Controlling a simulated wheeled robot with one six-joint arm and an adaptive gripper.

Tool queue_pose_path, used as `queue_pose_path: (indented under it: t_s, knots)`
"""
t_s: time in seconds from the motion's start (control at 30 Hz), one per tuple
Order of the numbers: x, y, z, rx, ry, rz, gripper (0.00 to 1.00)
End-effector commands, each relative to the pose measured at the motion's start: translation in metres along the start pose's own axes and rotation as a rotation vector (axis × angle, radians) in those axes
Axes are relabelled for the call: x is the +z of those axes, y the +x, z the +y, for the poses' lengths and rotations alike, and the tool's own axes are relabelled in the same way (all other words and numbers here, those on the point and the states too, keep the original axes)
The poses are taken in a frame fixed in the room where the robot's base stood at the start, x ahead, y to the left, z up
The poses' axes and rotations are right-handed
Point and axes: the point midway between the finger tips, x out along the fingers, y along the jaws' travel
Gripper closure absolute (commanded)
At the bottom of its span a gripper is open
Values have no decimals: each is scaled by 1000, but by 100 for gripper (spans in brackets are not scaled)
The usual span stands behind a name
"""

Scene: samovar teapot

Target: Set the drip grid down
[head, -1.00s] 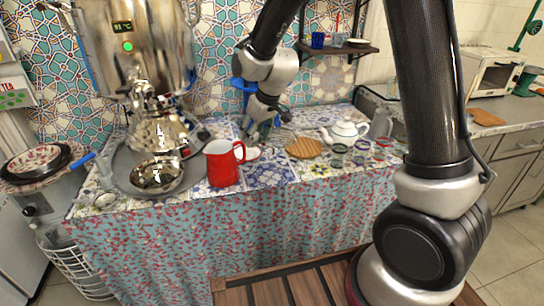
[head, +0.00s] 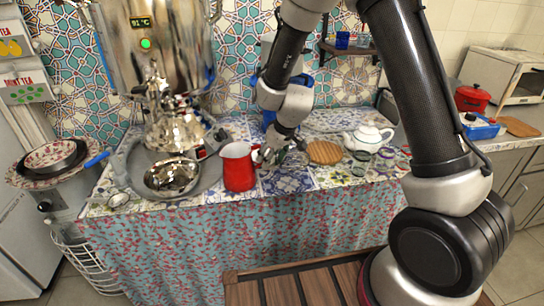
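My gripper (head: 274,156) is low over the tiled table, just right of the red mug (head: 238,172). Its fingers are small and dark here, and I cannot tell whether they are open or shut or hold anything. I cannot make out a drip grid for certain in the head view. The samovar (head: 160,50) stands at the left with a lit display and a green light. Below its spout a shiny metal bowl (head: 172,178) sits on a round grey metal tray (head: 208,181).
A round wooden trivet (head: 324,152), a white teapot (head: 368,138) and small glasses (head: 361,164) stand right of my gripper. A wall shelf (head: 345,48) hangs above. A red pot (head: 471,98) is on the right counter. Tiles in front of the trivet look clear.

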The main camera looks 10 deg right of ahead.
Motion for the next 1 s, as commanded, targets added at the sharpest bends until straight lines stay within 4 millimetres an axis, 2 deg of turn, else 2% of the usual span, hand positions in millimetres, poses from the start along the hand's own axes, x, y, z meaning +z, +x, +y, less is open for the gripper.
queue_pose_path:
  t_s: [0.3, 0.33, 0.43, 0.83, 1.0]
  knots:
    - [1, 2, 0, 0, 0, 1, 86]
    - [1, 3, 0, 0, 0, 0, 43]
    - [1, 2, 0, 0, 0, 1, 25]
    - [-1, -1, 0, 0, -2, 1, 24]
    - [-1, -28, 0, 1, -2, 5, 24]
